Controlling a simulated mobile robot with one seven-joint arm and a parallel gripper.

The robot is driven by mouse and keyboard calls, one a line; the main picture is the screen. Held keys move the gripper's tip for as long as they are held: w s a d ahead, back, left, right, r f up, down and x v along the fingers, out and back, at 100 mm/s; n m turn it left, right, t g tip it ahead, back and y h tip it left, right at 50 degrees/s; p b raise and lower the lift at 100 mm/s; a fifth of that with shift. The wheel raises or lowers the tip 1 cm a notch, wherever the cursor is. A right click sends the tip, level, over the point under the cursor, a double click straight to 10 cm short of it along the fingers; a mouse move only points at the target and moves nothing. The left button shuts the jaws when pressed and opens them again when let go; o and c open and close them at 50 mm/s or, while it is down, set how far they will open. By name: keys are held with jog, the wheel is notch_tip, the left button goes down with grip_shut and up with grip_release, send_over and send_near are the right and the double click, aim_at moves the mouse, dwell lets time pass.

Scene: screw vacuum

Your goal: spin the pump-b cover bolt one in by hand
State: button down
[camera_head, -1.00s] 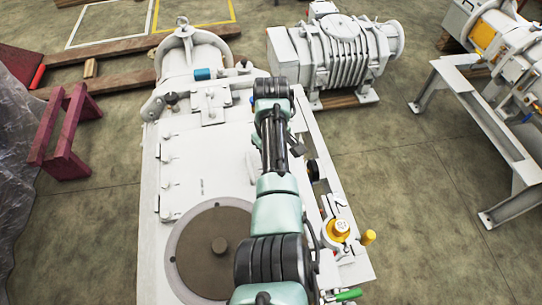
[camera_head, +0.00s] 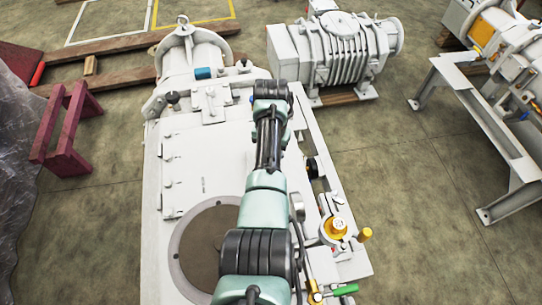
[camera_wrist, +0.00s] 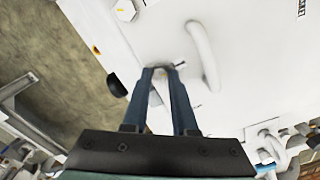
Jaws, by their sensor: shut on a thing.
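My gripper (camera_wrist: 161,72) shows in the wrist view, its two dark blue fingers reaching down toward a white machine surface. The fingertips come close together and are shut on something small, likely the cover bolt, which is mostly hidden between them. A bit of grey shows at the tips. I cannot tell whether the bolt sits in a hole. A white curved pipe or handle (camera_wrist: 203,55) stands just right of the fingers. In the head view, my arm reaches over the large white machine (camera_head: 205,160) and hides the gripper and whatever is beneath it.
A finned white pump (camera_head: 345,50) stands behind on timber. A yellow valve (camera_head: 336,228) and a green-handled lever (camera_head: 345,290) sit at the machine's right side. A dark red trestle (camera_head: 65,130) stands left. A white frame (camera_head: 480,125) stands right, with open floor between.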

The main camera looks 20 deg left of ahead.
jog(key=m, duration=1.1)
jog(key=shift+m, duration=1.7)
jog(key=shift+w+r, duration=0.1)
jog(key=c, duration=0.7)
grip_release()
notch_tip(320, 180, up, 13)
jog(key=shift+f, duration=0.1)
